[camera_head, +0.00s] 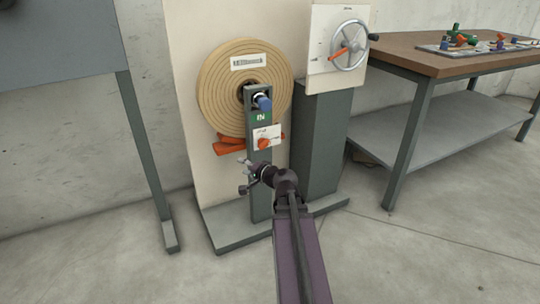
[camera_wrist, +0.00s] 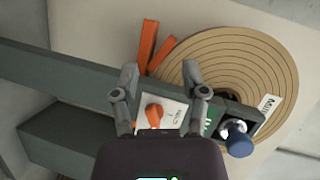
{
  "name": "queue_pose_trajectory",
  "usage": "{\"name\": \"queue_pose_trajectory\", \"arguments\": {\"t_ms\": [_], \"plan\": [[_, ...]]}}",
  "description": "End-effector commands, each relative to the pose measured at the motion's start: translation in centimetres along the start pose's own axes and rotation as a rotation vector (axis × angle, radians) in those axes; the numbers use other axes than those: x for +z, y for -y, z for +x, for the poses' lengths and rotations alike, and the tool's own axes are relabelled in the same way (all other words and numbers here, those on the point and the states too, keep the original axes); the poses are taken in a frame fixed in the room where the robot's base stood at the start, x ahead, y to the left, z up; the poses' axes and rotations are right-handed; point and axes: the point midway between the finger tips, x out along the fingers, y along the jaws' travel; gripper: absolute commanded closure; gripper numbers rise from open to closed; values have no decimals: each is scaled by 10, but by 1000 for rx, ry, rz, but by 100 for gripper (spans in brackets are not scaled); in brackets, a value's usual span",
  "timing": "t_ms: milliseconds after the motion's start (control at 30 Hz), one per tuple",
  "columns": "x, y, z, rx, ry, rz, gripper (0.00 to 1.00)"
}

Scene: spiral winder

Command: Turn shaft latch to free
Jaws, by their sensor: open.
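An orange turn knob (camera_head: 264,143), which I take to be the shaft latch, sits on a small white plate (camera_head: 274,132) on the grey post. Its lettering is too small to read. In the wrist view, the orange knob (camera_wrist: 154,115) shows between the fingers, pointing obliquely across its plate (camera_wrist: 173,109). My gripper (camera_head: 243,176) is open and empty, below the knob in the head view. Its two fingers (camera_wrist: 160,69) are spread on either side of the knob in the wrist picture. I see no contact; the exact gap cannot be told.
Above the plate are a green "IN" sign (camera_head: 261,118) and a blue-ended shaft (camera_head: 263,102), before a large tan roll (camera_head: 222,85). Orange blocks (camera_head: 230,147) lie beneath the roll. A handwheel (camera_head: 349,46) and a table (camera_head: 440,57) stand right.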

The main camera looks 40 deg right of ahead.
Motion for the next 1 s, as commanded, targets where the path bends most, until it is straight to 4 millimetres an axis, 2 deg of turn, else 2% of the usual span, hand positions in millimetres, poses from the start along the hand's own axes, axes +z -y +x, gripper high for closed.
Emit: {"name": "queue_pose_trajectory", "arguments": {"t_ms": [33, 233, 500, 700, 1000], "plan": [[20, 14, 5, 29, 59, -42, 43], [96, 28, 20, 161, 287, -217, 43], [183, 38, 15, 356, 569, -452, 43], [232, 45, -4, 513, 754, -628, 43], [278, 60, -44, 768, 968, -882, 43]]}}
